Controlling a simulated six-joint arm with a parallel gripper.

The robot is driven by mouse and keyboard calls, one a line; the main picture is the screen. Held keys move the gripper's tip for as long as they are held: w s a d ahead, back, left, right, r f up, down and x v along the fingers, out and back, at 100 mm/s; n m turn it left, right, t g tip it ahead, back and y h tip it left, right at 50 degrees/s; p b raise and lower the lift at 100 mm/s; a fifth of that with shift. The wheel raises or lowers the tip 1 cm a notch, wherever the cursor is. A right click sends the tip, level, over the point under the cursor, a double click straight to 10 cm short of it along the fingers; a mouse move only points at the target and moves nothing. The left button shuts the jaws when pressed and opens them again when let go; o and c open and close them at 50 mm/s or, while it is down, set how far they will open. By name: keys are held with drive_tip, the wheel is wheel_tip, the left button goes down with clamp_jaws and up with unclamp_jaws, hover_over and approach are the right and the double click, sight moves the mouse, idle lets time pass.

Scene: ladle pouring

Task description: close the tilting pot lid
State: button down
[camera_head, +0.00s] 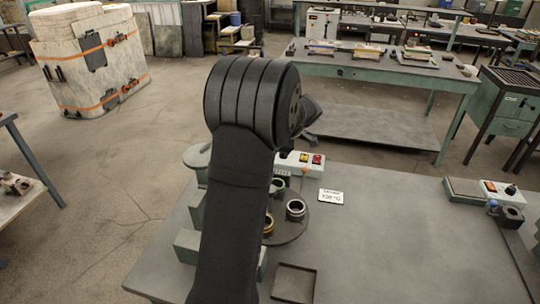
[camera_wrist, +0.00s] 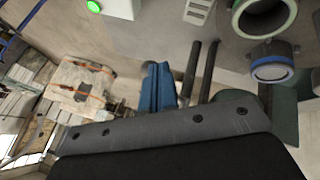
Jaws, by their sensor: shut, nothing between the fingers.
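A grey-green round pot (camera_head: 196,160) shows at the left of my arm in the head view, mostly hidden behind it. Its top looks like a flat round lid, but I cannot tell whether it is open or shut. In the wrist view my gripper (camera_wrist: 157,68) shows as two blue fingers close together, shut and empty. Two dark rods (camera_wrist: 201,72) stand just right of the fingers; I cannot tell what they belong to. My arm hides the gripper in the head view.
Metal cups (camera_head: 295,210) stand on a dark round plate (camera_head: 290,232). Behind it is a control box (camera_head: 300,162) with coloured buttons, beside a small display (camera_head: 331,196). A dark square tray (camera_head: 294,284) lies in front. The table's middle right is clear; another control box (camera_head: 497,190) is at far right.

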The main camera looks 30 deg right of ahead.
drive_tip(key=shift+n+y, duration=0.4)
drive_tip(key=shift+n, duration=0.4)
drive_tip(key=shift+w+d, duration=0.2)
drive_tip(key=shift+w, duration=0.45)
drive_tip(key=shift+w+d, duration=0.2)
drive_tip(key=shift+w, duration=0.5)
drive_tip(key=shift+w+d, duration=0.2)
drive_tip(key=shift+w, duration=0.45)
drive_tip(key=shift+w, duration=0.1)
drive_tip(key=s+d+f+v, duration=0.1)
drive_tip(key=v, duration=1.1)
drive_tip(key=shift+s+d+r, duration=0.2)
drive_tip(key=shift+d+r, duration=0.05)
drive_tip(key=shift+d, duration=0.3)
